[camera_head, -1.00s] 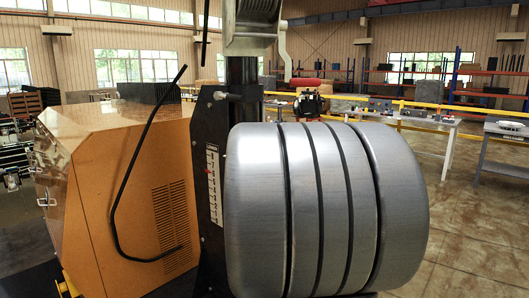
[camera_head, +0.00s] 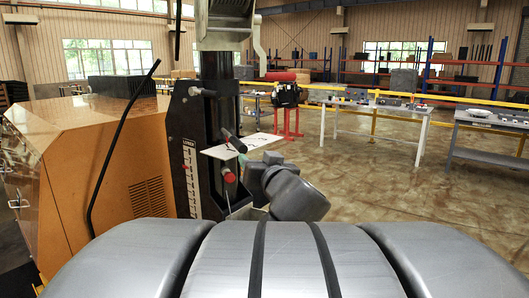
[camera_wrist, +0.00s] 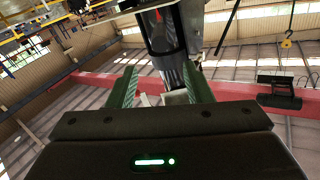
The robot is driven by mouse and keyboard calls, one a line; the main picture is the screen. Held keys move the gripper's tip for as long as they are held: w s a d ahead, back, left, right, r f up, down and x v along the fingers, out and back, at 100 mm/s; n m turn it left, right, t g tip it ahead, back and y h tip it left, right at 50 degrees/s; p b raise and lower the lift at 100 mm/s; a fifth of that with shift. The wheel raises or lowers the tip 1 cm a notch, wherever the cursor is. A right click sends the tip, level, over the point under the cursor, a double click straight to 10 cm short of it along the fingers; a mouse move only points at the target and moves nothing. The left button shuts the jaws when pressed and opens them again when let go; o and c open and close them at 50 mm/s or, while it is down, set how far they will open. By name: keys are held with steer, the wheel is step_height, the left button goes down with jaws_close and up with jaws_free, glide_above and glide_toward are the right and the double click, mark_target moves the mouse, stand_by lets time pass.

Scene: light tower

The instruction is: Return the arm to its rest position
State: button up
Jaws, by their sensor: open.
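My gripper (camera_wrist: 161,88) shows in the wrist view as two green fingers set apart, with nothing held between them. A dark mast part and a pale fitting show beyond the fingers. In the head view my large grey arm link fills the bottom, and a smaller grey wrist part is near the middle, close to the light tower's black mast (camera_head: 209,110). The fingers are mostly hidden there. The light tower's orange cabinet (camera_head: 95,160) stands at left.
A thin black bent rod (camera_head: 112,135) stands before the cabinet. Worktables (camera_head: 378,106) and a yellow rail (camera_head: 455,97) stand behind at right. The floor between is clear. The wrist view shows the ceiling, a red beam (camera_wrist: 70,91) and a yellow hook (camera_wrist: 286,43).

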mark_target(244, 149)
steer(key=shift+s+d, duration=0.25)
steer(key=shift+s, duration=0.35)
steer(key=shift+w, duration=0.1)
steer(key=b+x, duration=0.2)
steer(key=x, duration=1.1)
steer(key=shift+w+a, duration=0.15)
steer(key=shift+w, duration=0.25)
steer(key=shift+s+f, duration=0.1)
steer(key=shift+s, duration=0.05)
